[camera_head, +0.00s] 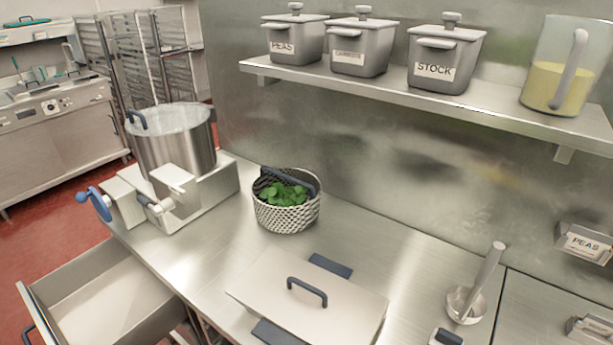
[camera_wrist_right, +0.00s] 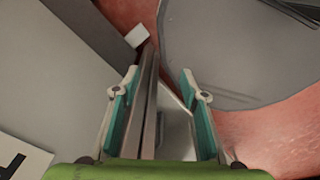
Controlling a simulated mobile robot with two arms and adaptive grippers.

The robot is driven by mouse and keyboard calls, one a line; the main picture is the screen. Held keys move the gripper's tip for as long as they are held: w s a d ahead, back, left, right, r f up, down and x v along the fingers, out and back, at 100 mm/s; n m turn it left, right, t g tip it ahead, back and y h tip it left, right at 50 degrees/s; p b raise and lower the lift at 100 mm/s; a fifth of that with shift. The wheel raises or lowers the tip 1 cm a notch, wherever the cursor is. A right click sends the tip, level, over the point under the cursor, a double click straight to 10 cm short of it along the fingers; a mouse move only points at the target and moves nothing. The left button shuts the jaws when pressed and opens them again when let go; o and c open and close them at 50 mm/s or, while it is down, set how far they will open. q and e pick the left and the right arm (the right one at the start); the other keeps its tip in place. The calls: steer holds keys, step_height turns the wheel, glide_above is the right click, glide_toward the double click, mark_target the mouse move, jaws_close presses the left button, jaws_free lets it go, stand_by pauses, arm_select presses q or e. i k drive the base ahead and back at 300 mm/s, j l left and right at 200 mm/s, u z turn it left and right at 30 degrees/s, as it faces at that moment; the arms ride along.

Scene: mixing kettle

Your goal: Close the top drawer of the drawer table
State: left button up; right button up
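An open metal drawer (camera_head: 102,298) sticks out from under the steel table (camera_head: 215,262) at the lower left of the head view. It looks empty, and part of its dark handle (camera_head: 28,336) shows on its front at the picture's edge. My right gripper (camera_wrist_right: 157,98) shows in the right wrist view with its two teal-padded fingers spread apart. Narrow grey metal bars or edges show between the fingers; I cannot tell whether they touch. Neither gripper shows in the head view, and my left gripper is not seen.
On the table stand a kettle (camera_head: 176,145) with a blue crank, a basket (camera_head: 287,213) of green leaves, a lidded container (camera_head: 315,300) and a ladle (camera_head: 478,284). A shelf (camera_head: 420,97) above holds lidded tubs and a jug. Red floor lies left of the drawer.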

mark_target(105, 295)
steer(key=k+j+u, duration=0.1)
steer(key=j+u, duration=0.2)
steer(key=u, duration=0.15)
steer(key=k+j+u, duration=0.1)
steer(key=j+u, duration=0.6)
steer(key=u, duration=0.15)
